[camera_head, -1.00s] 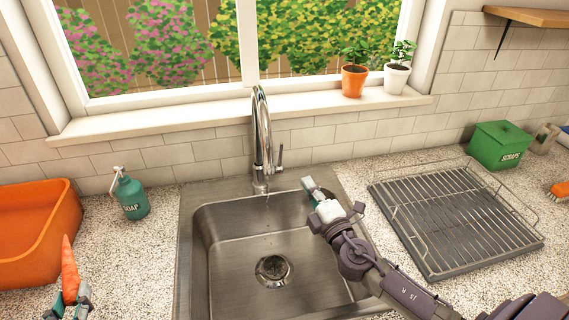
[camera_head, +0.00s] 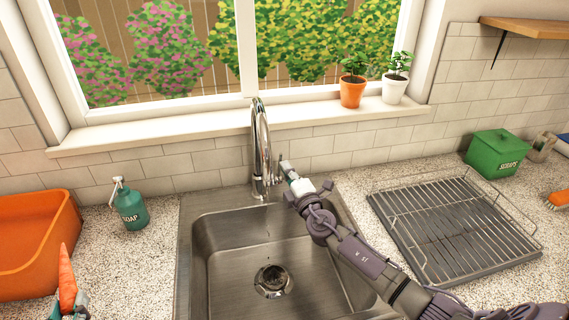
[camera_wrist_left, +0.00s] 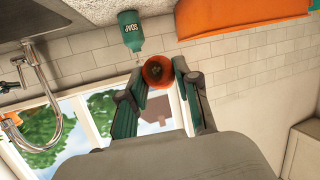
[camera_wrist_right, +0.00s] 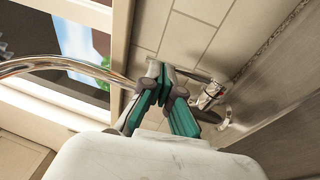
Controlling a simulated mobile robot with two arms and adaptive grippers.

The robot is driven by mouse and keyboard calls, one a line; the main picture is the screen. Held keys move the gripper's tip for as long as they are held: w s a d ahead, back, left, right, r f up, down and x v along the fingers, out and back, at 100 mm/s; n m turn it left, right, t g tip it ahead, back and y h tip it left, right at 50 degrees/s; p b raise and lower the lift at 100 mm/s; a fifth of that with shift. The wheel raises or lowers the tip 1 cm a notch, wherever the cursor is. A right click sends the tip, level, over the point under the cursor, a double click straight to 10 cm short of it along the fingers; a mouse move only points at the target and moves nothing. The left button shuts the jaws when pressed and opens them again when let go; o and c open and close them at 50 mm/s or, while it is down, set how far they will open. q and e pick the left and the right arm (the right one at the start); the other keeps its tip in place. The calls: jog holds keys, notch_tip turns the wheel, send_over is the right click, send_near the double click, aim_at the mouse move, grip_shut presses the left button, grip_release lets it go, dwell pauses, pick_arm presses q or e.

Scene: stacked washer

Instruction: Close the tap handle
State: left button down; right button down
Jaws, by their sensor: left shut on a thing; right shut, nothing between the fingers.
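The chrome tap (camera_head: 262,150) stands at the back of the steel sink, with its handle (camera_head: 275,178) on the right side, partly hidden by my right gripper. My right gripper (camera_head: 284,165) is shut and empty, right beside the handle. In the right wrist view, the closed fingertips (camera_wrist_right: 160,70) are close to the handle's thin lever (camera_wrist_right: 192,76) and chrome body (camera_wrist_right: 211,95); I cannot tell if they touch. A faint thin trickle shows below the spout. My left gripper (camera_head: 68,312) is shut on an upright carrot (camera_head: 67,278), whose round end (camera_wrist_left: 158,71) shows between the fingers.
The sink (camera_head: 240,250) is empty. A soap bottle (camera_head: 130,205) and an orange tub (camera_head: 35,245) stand left. A drying rack (camera_head: 455,225) and a green scraps bin (camera_head: 495,153) stand right. Potted plants (camera_head: 352,92) sit on the sill (camera_head: 160,130).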

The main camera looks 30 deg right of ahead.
jog(key=shift+w, duration=0.7)
